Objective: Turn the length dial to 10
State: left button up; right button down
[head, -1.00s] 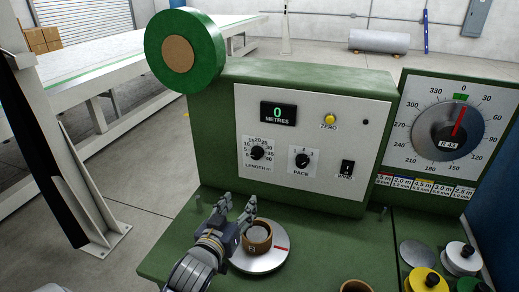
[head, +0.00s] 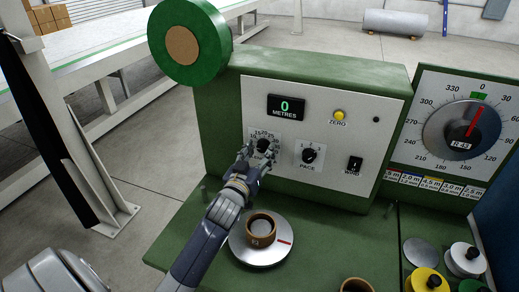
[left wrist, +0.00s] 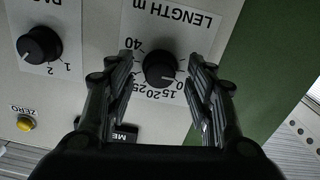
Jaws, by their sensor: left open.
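The length dial (head: 263,145) is a black knob on the white front panel, partly hidden by my gripper in the head view. The left wrist view shows the length dial (left wrist: 159,68) upside down, with a number scale around it. Its white mark points to the right there, near a figure ending in 0; the exact value is hard to read. My left gripper (head: 257,156) is open in front of the dial. In the wrist view its fingers (left wrist: 160,82) lie on either side of the knob, with gaps visible. My right gripper is not in view.
The pace knob (head: 309,154), wind switch (head: 353,164) and yellow zero button (head: 339,115) share the panel. The display (head: 286,108) reads 0 metres. Below, a brown ring-shaped spool (head: 261,230) sits on a round plate on the green bench.

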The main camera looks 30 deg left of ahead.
pick_arm(q)
jog(key=shift+w, duration=0.2)
jog(key=shift+c, duration=1.1)
jog(key=c, duration=0.8)
jog(key=shift+c, duration=0.2)
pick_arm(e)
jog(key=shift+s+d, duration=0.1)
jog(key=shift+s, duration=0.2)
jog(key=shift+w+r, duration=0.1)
pick_arm(q)
jog(key=shift+m+p, duration=0.3)
jog(key=shift+m, duration=0.6)
jog(key=shift+r+m+p, duration=0.1)
jog(key=shift+m+p, duration=0.25)
jog(key=shift+m, duration=1.55)
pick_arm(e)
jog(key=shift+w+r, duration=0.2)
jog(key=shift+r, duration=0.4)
